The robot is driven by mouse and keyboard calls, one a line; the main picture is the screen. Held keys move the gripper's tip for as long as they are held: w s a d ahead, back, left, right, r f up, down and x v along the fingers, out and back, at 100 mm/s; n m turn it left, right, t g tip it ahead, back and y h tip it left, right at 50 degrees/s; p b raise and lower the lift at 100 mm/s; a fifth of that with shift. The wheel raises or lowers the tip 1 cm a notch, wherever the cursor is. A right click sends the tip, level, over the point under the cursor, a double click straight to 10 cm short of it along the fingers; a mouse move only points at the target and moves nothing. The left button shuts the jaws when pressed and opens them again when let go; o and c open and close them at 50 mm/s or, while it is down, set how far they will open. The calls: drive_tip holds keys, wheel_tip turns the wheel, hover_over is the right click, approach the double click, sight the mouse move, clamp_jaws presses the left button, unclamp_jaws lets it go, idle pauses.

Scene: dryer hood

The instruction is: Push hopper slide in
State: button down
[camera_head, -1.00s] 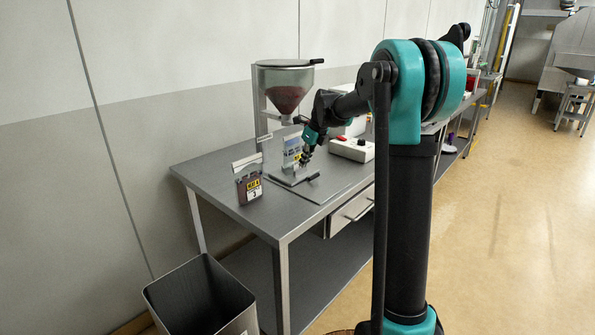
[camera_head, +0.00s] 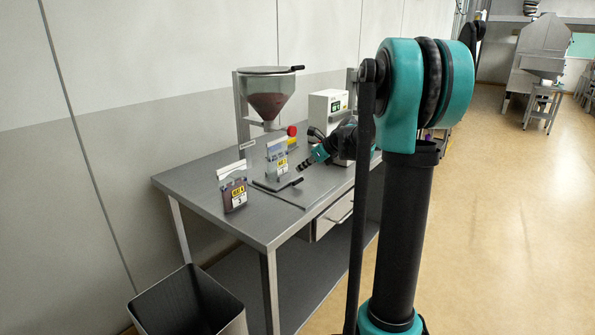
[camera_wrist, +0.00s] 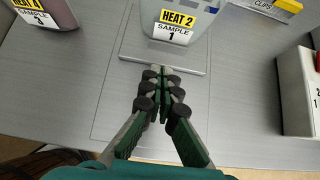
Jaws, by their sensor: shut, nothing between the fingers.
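The hopper (camera_head: 266,98) is a clear cone-shaped vessel holding dark reddish material, on a stand at the back of the bench. Its slide is too small to make out at the narrow outlet. My gripper (camera_head: 301,168) is over the bench, in front of and below the hopper, beside a bag labelled HEAT 2 SAMPLE 1 (camera_head: 277,153). In the wrist view my gripper (camera_wrist: 161,75) has its fingers together with nothing between them, just in front of that bag (camera_wrist: 172,28). The hopper is outside the wrist view.
A bag labelled SAMPLE 3 (camera_head: 233,194) stands at the bench's left front. A black handle (camera_head: 291,183) lies low near my gripper. A white box with a display (camera_head: 325,108) and a red button (camera_head: 292,130) are behind. A bin (camera_head: 188,303) stands on the floor.

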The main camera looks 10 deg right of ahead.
sight(281, 172)
drive_tip(key=x, duration=0.8)
drive_tip(key=shift+w+a+f, duration=0.15)
drive_tip(key=shift+f, duration=0.05)
drive_tip(key=w+a, duration=0.3)
drive_tip(key=shift+w+a, duration=0.15)
drive_tip(key=shift+r, duration=0.1)
